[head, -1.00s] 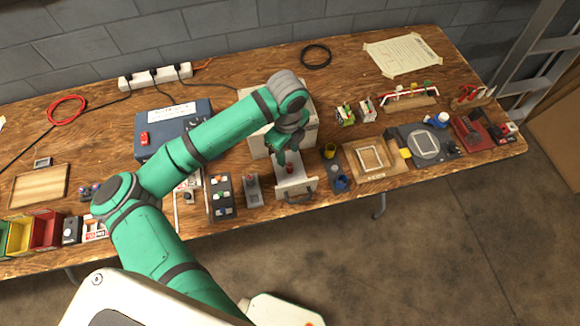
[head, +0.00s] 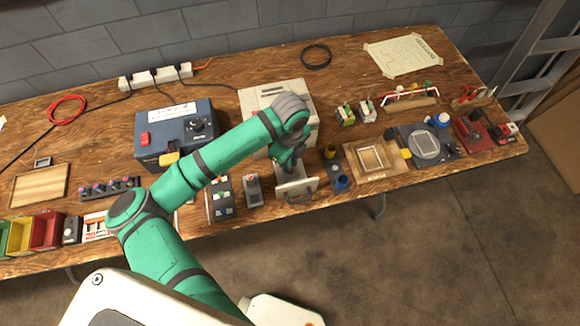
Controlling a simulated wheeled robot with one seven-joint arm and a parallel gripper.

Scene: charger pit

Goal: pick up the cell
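My gripper (head: 290,168) points down over the pulled-out drawer (head: 296,188) of a cream box (head: 262,98). The drawer has a grey handle at its front. No cell can be made out clearly; the inside of the drawer is largely covered by my gripper and wrist. The fingers are small and dark here, so I cannot tell whether they are open or hold anything.
Left of the drawer stand a grey block with an orange top (head: 252,189) and a dark rack of coloured pieces (head: 222,198). To the right are a blue and yellow cup holder (head: 338,176) and a wooden frame (head: 371,159). A blue control box (head: 177,130) stands behind my arm.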

